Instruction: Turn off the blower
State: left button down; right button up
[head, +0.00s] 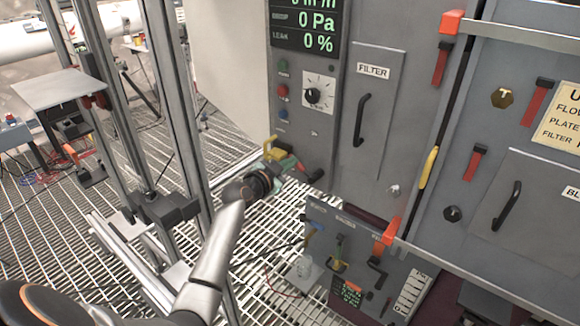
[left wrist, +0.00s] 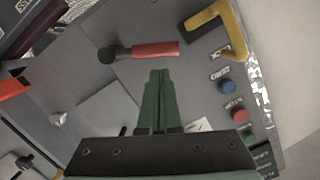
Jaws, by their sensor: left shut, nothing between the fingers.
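The grey machine panel has a display (head: 304,22) reading 0 Pa and 0 %. Below it are a green button (head: 283,65), a red button (head: 283,90), a blue button (head: 283,113) and a dial (head: 313,94). In the left wrist view, the red button (left wrist: 238,115) and blue button (left wrist: 227,86) lie right of the fingers. My left gripper (head: 286,163) is shut and empty low beside the panel; its green fingers (left wrist: 158,72) point toward a red-handled lever (left wrist: 155,49). Contact with the lever cannot be told. My right gripper is not in view.
A yellow handle (head: 274,148) juts out by my left gripper, also in the left wrist view (left wrist: 217,28). A filter door (head: 372,110) is to the right. A lower control box (head: 365,262) projects forward. Metal posts (head: 171,100) stand left on grating.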

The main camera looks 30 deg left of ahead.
pick_arm(q)
jog(key=shift+w+a+f, duration=0.25)
jog(key=shift+w+f, duration=0.2)
jog(key=shift+f, duration=0.05)
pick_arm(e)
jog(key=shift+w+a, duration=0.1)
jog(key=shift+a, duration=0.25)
pick_arm(q)
jog(key=shift+a+f+b, duration=0.1)
jog(key=shift+b, duration=0.2)
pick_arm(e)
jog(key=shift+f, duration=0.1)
pick_arm(q)
jog(key=a+f+n+b, duration=0.1)
jog(key=f+n+b, duration=0.1)
jog(key=b, duration=0.2)
jog(key=shift+a+f+h, duration=0.15)
jog(key=shift+a+h, duration=0.05)
jog(key=shift+h, duration=0.2)
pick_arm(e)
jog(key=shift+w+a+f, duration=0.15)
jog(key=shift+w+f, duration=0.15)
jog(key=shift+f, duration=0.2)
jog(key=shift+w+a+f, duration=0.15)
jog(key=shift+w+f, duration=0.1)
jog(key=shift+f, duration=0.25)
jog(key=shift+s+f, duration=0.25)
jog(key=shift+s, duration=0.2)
